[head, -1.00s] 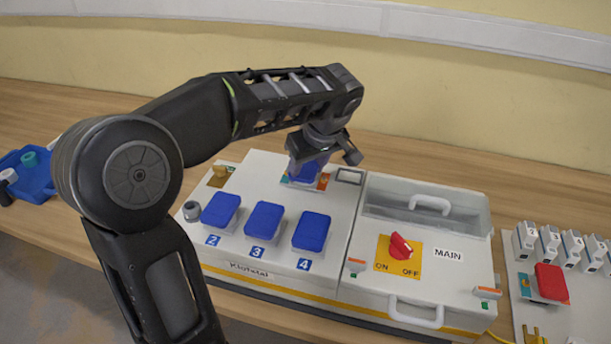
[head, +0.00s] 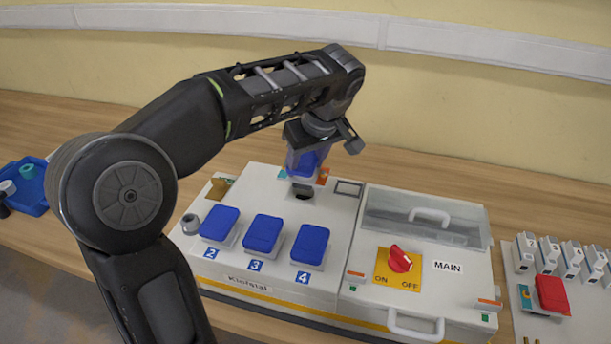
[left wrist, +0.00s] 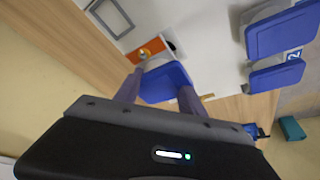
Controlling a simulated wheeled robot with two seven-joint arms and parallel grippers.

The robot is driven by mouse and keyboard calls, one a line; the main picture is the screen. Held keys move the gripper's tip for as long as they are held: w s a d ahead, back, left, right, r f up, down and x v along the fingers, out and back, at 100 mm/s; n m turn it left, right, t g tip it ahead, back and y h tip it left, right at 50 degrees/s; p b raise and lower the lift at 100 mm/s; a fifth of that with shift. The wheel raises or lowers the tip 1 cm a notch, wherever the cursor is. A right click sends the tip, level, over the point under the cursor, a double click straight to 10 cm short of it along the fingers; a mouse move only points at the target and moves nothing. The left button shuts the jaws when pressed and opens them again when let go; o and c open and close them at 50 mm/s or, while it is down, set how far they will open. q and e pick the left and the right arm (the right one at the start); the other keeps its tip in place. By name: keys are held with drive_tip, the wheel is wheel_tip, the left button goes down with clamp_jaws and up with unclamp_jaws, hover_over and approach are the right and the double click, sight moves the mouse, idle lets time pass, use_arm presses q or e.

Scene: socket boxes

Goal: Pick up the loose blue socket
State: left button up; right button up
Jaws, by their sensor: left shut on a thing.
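The loose blue socket (head: 307,161) is in my left gripper (head: 306,165), above the back part of the white socket box (head: 262,179). The gripper's fingers hide part of it in the head view. In the left wrist view the blue socket (left wrist: 165,82) sits between the two fingers of my left gripper (left wrist: 158,92), which is shut on it. A dark square hole (head: 302,191) shows in the box top just below the socket. My right gripper is not in view.
Blue sockets numbered 2 (head: 220,223), 3 (head: 263,233) and 4 (head: 310,244) sit in the box's front row. A grey knob (head: 190,223) is at its left. Beside it is a panel with a red MAIN switch (head: 399,259). A blue tray (head: 32,190) lies far left.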

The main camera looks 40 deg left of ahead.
sight(305, 159)
use_arm(q)
wheel_tip(305, 159, up, 5)
drive_tip(key=shift+r+p, duration=0.1)
drive_tip(key=shift+p, duration=0.55)
idle(0.3)
